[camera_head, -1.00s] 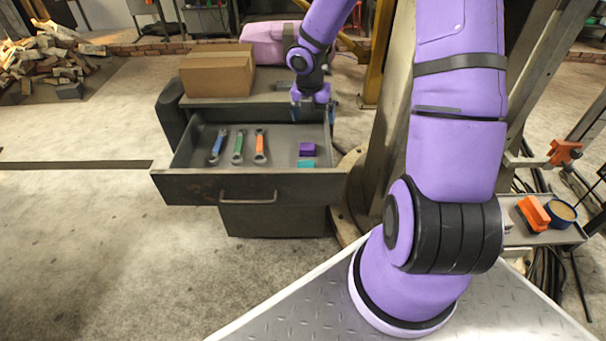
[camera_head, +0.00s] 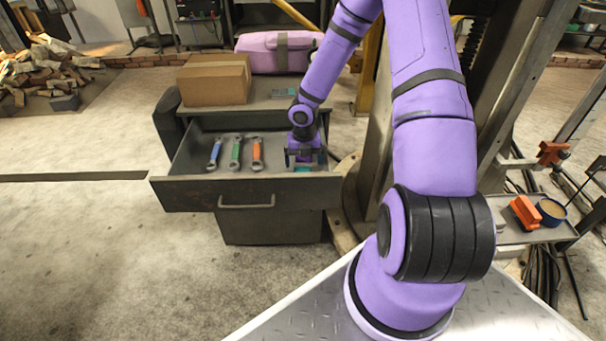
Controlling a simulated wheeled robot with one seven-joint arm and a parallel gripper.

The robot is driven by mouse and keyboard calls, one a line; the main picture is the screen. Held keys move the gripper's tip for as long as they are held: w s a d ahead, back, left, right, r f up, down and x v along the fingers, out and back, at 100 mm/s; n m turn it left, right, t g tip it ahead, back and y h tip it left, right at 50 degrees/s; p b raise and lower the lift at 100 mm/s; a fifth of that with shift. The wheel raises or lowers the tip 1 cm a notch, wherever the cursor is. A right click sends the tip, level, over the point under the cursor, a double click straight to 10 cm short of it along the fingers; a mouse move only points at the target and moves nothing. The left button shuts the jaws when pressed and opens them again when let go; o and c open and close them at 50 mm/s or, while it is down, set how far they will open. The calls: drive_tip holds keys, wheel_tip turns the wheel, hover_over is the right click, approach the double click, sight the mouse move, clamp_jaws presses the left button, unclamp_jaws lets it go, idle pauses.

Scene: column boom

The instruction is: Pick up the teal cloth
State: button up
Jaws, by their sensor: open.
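A small teal cloth (camera_head: 303,169) lies in the right part of the open drawer (camera_head: 180,193), near its front wall. Most of it is hidden by my gripper and the drawer front. My gripper (camera_head: 304,162) is down in the drawer, open and pointing downward, over or just behind the teal cloth. I cannot tell whether the fingers touch it. The purple piece seen behind the cloth earlier is hidden by my gripper.
Blue, green and orange wrenches (camera_head: 236,153) lie left in the drawer. A cardboard box (camera_head: 213,82), a pink-purple case (camera_head: 270,55) and a flat teal-and-grey item (camera_head: 284,92) are on or behind the cabinet top. A side tray (camera_head: 510,235) holds an orange tool (camera_head: 525,212).

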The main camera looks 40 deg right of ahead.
sight(303, 169)
drive_tip(key=f, duration=0.5)
drive_tip(key=shift+w, duration=0.2)
drive_tip(key=c, duration=1)
